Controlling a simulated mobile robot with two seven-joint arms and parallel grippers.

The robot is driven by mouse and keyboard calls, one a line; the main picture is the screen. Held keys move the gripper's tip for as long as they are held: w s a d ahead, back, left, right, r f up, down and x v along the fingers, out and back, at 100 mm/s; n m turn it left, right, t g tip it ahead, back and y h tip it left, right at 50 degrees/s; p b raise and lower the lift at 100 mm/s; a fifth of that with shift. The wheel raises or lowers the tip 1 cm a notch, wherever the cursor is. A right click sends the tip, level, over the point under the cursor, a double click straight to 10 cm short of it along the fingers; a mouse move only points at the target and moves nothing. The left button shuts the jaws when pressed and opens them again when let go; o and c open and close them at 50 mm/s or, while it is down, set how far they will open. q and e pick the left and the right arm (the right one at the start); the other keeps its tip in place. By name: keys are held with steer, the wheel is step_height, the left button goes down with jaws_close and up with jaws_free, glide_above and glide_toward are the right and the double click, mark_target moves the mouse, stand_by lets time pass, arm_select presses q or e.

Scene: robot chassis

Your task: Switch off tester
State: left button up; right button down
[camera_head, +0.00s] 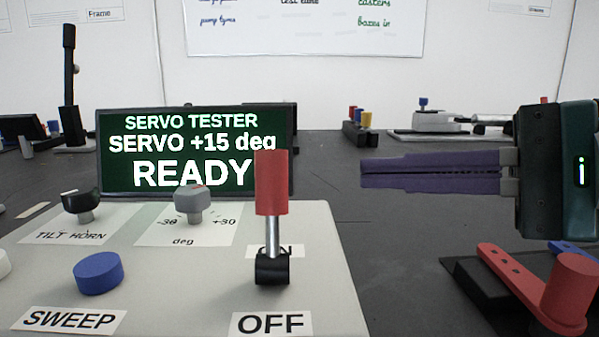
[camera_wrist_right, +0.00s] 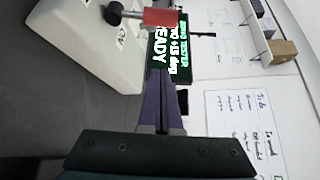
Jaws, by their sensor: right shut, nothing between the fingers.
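The servo tester (camera_head: 330,270) is a pale box with a tilted top at the lower left of the head view. Its green display (camera_head: 190,150) reads "SERVO TESTER, SERVO +15 deg, READY". A toggle lever with a red cap (camera_head: 271,185) stands up from a black base, between an ON label, partly covered, and an OFF label (camera_head: 267,324). My right gripper (camera_head: 362,174), with purple fingers, is shut and empty to the right of the lever, apart from it. In the right wrist view the red cap (camera_wrist_right: 160,18) lies beyond the fingertips. My left gripper is not in view.
The tester also has a blue SWEEP button (camera_head: 98,273), a black TILT HORN knob (camera_head: 82,202) and a grey degree knob (camera_head: 194,203). A red lever arm (camera_head: 530,290) on a black block is at the lower right. Dark table is clear between tester and gripper.

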mark_target(272, 176)
steer(key=x, duration=0.7)
steer(key=shift+a+r+b, duration=0.1)
steer(key=shift+a+b, duration=0.05)
steer(key=shift+b, duration=0.2)
steer(key=s, duration=0.1)
steer(key=s+r, duration=0.1)
steer(key=shift+s+a+p, duration=0.2)
steer(key=shift+s+p, duration=0.05)
steer(key=shift+p, duration=0.05)
steer(key=shift+s+a+r, duration=0.1)
steer(key=shift+s, duration=0.45)
steer(key=shift+s+r+n+t+y+b, duration=0.15)
steer(key=shift+s+n+t+y+b, duration=0.25)
steer(key=shift+s+n+b, duration=0.15)
steer(key=shift+s+n+y+b, duration=0.3)
steer(key=shift+s+n+b, duration=0.05)
steer(key=shift+n+b, duration=0.3)
steer(key=s+n+t+y+b, duration=0.1)
steer(key=s+n+y+b, duration=0.1)
steer(key=b, duration=0.4)
steer(key=shift+s+n, duration=0.15)
steer(key=shift+n, duration=0.55)
steer(key=shift+s+r+n+t+y+b, duration=0.1)
steer(key=shift+s+n+t+y+b, duration=0.3)
steer(key=shift+b, duration=0.55)
